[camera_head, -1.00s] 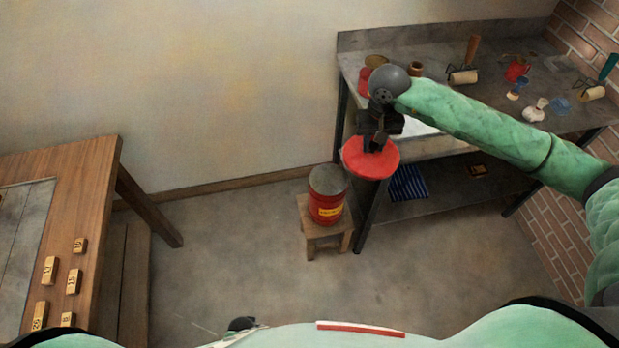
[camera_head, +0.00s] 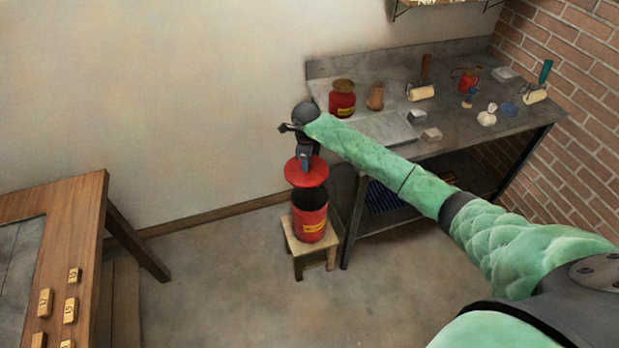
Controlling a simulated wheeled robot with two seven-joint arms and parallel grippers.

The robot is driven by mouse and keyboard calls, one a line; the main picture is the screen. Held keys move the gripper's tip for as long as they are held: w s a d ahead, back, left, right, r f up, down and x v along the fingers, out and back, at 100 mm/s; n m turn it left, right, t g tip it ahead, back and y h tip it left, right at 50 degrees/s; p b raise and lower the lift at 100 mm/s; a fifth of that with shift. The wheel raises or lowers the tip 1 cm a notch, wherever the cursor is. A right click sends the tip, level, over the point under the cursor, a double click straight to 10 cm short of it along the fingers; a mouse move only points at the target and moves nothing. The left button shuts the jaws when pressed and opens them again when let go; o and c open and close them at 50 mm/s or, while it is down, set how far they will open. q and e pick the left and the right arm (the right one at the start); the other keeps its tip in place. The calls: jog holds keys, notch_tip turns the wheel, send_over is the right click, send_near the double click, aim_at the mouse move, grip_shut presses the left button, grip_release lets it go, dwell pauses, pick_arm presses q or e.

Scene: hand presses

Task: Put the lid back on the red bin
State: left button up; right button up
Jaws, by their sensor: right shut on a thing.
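The red bin (camera_head: 310,222), with a yellow label, stands upright on a small wooden stool. Its dark open mouth shows in part. My right gripper (camera_head: 304,162) points down and is shut on the red lid (camera_head: 304,176), gripping it near its top middle. The lid is a round disc, held slightly tilted above the bin and a little to the left of its centre. It hides the far part of the bin's mouth. A gap seems to show between lid and bin. My left gripper is not in view.
The wooden stool (camera_head: 296,246) stands left of a grey workbench (camera_head: 470,135). The bench holds a red jar (camera_head: 342,100), rollers and small tools. A wooden table (camera_head: 85,200) with numbered blocks is at left. The floor between is clear.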

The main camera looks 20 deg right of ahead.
pick_arm(q)
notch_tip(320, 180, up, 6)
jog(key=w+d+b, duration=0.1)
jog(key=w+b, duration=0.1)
jog(key=b, duration=0.1)
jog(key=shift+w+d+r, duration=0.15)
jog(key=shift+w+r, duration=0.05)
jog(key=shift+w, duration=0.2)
pick_arm(e)
notch_tip(320, 180, down, 17)
jog(key=w+d+m, duration=0.1)
jog(key=m, duration=0.9)
jog(key=shift+d+m, duration=0.25)
jog(key=shift+m, duration=0.15)
pick_arm(q)
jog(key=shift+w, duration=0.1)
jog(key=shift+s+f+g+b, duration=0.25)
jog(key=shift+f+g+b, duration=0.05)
jog(key=shift+b, duration=0.05)
dwell(0.3)
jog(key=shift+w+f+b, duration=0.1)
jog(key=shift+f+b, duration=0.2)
pick_arm(e)
jog(key=shift+f, duration=0.15)
dwell(0.6)
dwell(0.4)
